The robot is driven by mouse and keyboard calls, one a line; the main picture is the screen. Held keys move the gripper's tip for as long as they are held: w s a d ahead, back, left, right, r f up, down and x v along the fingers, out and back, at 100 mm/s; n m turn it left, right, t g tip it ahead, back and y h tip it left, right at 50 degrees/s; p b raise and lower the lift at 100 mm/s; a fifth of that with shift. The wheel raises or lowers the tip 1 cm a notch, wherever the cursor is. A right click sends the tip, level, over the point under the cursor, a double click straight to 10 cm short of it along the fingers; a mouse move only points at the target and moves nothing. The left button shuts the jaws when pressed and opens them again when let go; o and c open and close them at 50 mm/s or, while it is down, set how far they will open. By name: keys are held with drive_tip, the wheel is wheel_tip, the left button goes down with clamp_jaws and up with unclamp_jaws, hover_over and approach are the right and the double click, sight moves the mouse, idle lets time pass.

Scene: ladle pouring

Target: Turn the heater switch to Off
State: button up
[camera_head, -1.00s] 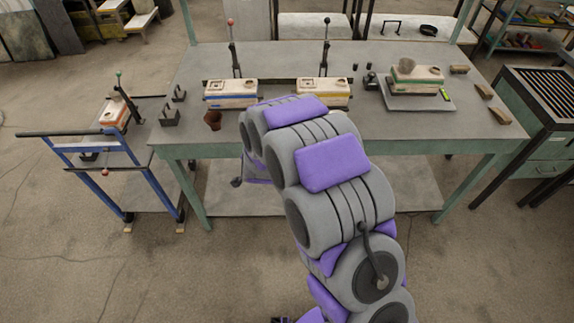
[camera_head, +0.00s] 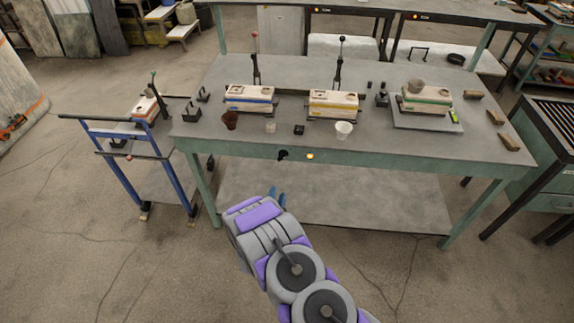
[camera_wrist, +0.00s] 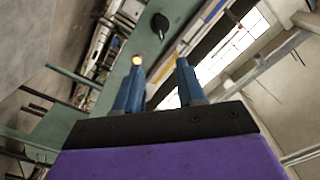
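The heater switch is a black knob (camera_head: 282,155) on the front green edge of the workbench (camera_head: 400,163). A lit orange lamp (camera_head: 310,156) sits just right of it. In the wrist view the knob (camera_wrist: 160,24) is near the top, with the glowing lamp (camera_wrist: 137,60) below left, by the left fingertip. My gripper (camera_head: 277,194) is below and in front of the bench edge, apart from the knob. In the wrist view its two blue fingers (camera_wrist: 160,65) stand apart with nothing between them. The knob's exact angle is too small to tell.
Molds with levers (camera_head: 249,98), a white cup (camera_head: 343,130) and a brown cup (camera_head: 230,119) stand on the bench. A blue cart (camera_head: 127,148) is at left. A lower shelf (camera_head: 350,200) lies under the bench. More tables with knobs stand behind.

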drive_tip(key=b, duration=0.2)
approach(284, 158)
drive_tip(key=w+b, duration=0.1)
drive_tip(key=w, duration=0.5)
drive_tip(key=shift+w+a+f+b, duration=0.25)
drive_tip(key=shift+w+b, duration=0.1)
drive_tip(key=shift+b, duration=0.05)
drive_tip(key=shift+w+d+r, duration=0.15)
drive_tip(key=shift+w+d, duration=0.3)
drive_tip(key=shift+w, duration=0.4)
drive_tip(key=shift+a, duration=0.2)
drive_tip(key=shift+c, duration=0.2)
drive_tip(key=shift+c, duration=0.7)
clamp_jaws()
